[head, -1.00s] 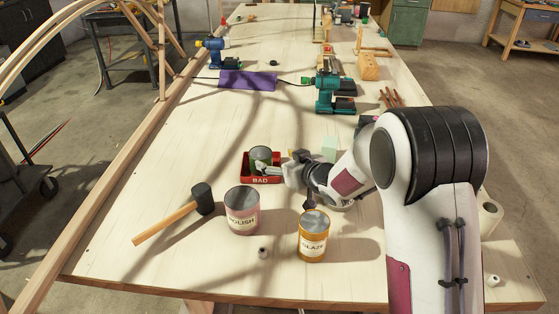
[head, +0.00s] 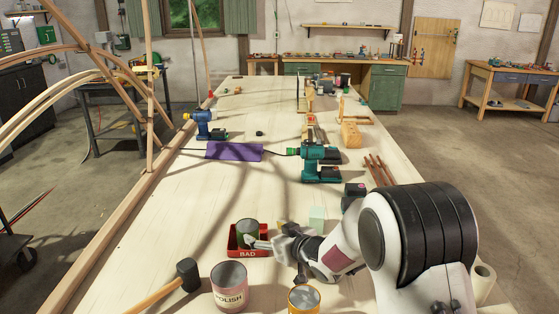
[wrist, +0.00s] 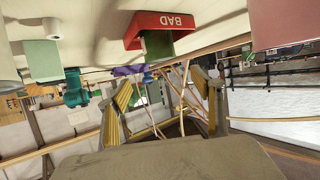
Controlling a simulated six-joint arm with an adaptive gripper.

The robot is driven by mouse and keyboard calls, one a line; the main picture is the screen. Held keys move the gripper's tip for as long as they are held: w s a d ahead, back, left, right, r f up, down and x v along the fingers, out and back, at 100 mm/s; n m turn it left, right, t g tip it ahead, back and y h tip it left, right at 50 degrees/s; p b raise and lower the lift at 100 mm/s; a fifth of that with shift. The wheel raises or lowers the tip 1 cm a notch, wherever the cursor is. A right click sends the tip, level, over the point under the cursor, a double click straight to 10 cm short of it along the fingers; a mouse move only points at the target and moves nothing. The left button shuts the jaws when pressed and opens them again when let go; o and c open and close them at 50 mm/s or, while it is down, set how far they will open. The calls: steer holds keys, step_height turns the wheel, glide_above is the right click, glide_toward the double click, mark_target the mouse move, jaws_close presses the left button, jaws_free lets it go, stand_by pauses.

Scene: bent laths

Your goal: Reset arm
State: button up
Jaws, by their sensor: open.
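My gripper (head: 262,243) is at the right side of the red tray marked BAD (head: 247,254), close to a dark green can (head: 247,231) standing in that tray. In the wrist view my gripper (wrist: 165,92) has its fingers spread, with nothing held between them. The red tray (wrist: 160,21) and the green can (wrist: 157,44) appear upside down beyond the fingers there. I cannot tell whether a finger touches the can. My arm reaches in from the right.
A pink POLISH can (head: 229,290), an orange-rimmed can (head: 304,299) and a mallet (head: 187,275) stand or lie in front. A pale green block (head: 317,219) is behind my gripper. Drills (head: 318,160) and a purple cloth (head: 234,151) lie farther back. The table's left middle is clear.

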steer(key=s+d+r+m+h, duration=0.2)
steer(key=s+d+r+h, duration=0.2)
steer(key=s+d+r, duration=0.4)
steer(key=s+d+r+m+h, duration=0.3)
steer(key=s+d+r, duration=0.3)
steer(key=d, duration=0.5)
steer(key=s+d+f+m+g, duration=0.1)
steer(key=s+g, duration=0.1)
steer(key=s, duration=1.3)
steer(key=s+d+f+m+g, duration=0.1)
steer(key=s+d+g, duration=0.1)
steer(key=s, duration=1.3)
steer(key=shift+s+d+f+g+h, duration=0.15)
steer(key=shift+s+f+g+h, duration=0.25)
steer(key=shift+g, duration=0.2)
